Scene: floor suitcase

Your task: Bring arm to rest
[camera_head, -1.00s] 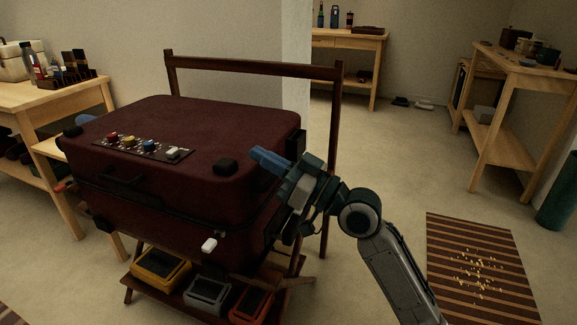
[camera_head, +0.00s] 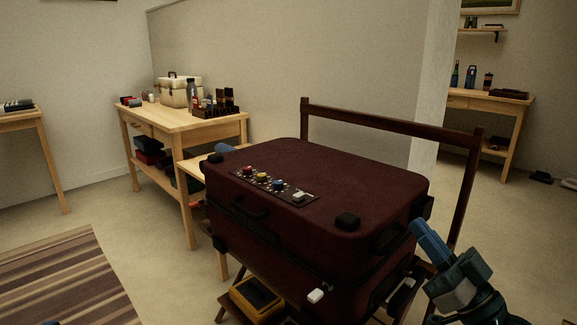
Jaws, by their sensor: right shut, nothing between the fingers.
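My right gripper (camera_head: 428,240) shows at the lower right, its blue fingers together and empty. It is beside the right end of the dark red suitcase (camera_head: 330,190); I cannot tell whether it touches the case. The suitcase lies closed on a dark wooden stand (camera_head: 390,126).
A wooden workbench (camera_head: 165,118) with a cream case (camera_head: 180,92) and bottles stands behind the suitcase on the left. A striped rug (camera_head: 70,275) lies on open floor at the lower left. A yellow bin (camera_head: 255,298) sits under the suitcase. Another table (camera_head: 500,108) is at the back right.

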